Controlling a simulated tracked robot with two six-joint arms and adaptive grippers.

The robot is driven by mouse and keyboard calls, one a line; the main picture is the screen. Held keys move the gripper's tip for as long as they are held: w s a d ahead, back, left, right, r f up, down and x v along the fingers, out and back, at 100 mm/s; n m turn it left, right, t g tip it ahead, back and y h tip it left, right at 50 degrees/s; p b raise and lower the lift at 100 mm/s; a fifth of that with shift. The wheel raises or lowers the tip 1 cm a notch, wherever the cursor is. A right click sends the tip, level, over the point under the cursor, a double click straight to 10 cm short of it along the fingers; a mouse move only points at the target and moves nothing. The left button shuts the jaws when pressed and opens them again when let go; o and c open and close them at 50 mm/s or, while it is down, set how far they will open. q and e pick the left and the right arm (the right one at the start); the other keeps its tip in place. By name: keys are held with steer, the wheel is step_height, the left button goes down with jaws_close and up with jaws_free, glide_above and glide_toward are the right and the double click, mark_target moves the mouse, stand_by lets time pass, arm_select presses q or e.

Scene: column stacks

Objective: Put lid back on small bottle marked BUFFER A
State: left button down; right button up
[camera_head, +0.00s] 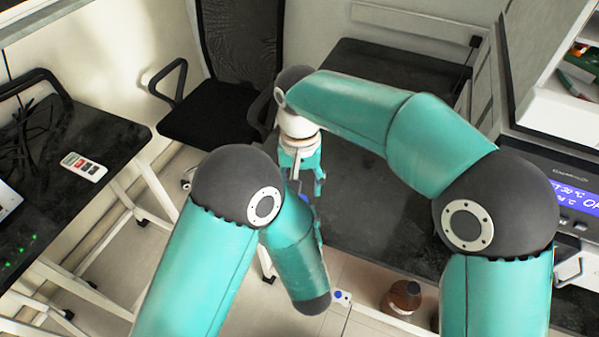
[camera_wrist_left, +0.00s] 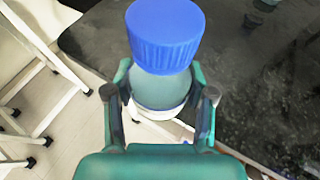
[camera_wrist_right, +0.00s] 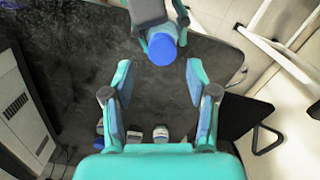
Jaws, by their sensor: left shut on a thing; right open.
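My left gripper (camera_wrist_left: 160,92) is shut on a small translucent bottle (camera_wrist_left: 160,90) with a white lower part. A ribbed blue lid (camera_wrist_left: 166,35) sits on top of the bottle in the left wrist view. No lettering can be read. The blue lid also shows in the right wrist view (camera_wrist_right: 162,48), between the left gripper's fingers and beyond my right gripper (camera_wrist_right: 158,75). The right gripper is open, its fingers apart and empty. In the head view the right gripper (camera_head: 303,175) points down at the middle; the left gripper is mostly hidden behind my arm.
Several small bottles (camera_wrist_right: 160,133) show low in the right wrist view. A device with a blue display (camera_head: 575,197) is at the right. An office chair (camera_head: 215,105) stands behind.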

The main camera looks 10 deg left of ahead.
steer(key=n, duration=0.7)
steer(key=shift+r, duration=0.25)
steer(key=n, duration=0.4)
steer(key=shift+r, duration=0.15)
steer(key=n, duration=0.4)
steer(key=shift+r+n, duration=0.15)
steer(key=shift+n, duration=0.15)
steer(key=n, duration=0.4)
steer(key=shift+r, duration=0.2)
steer(key=n, duration=0.3)
steer(key=shift+r, duration=0.3)
steer(key=shift+w+a+r+n, duration=0.1)
steer(key=shift+r+n, duration=0.2)
steer(key=shift+r, duration=0.05)
steer(key=shift+f, duration=0.1)
steer(key=shift+f, duration=3.95)
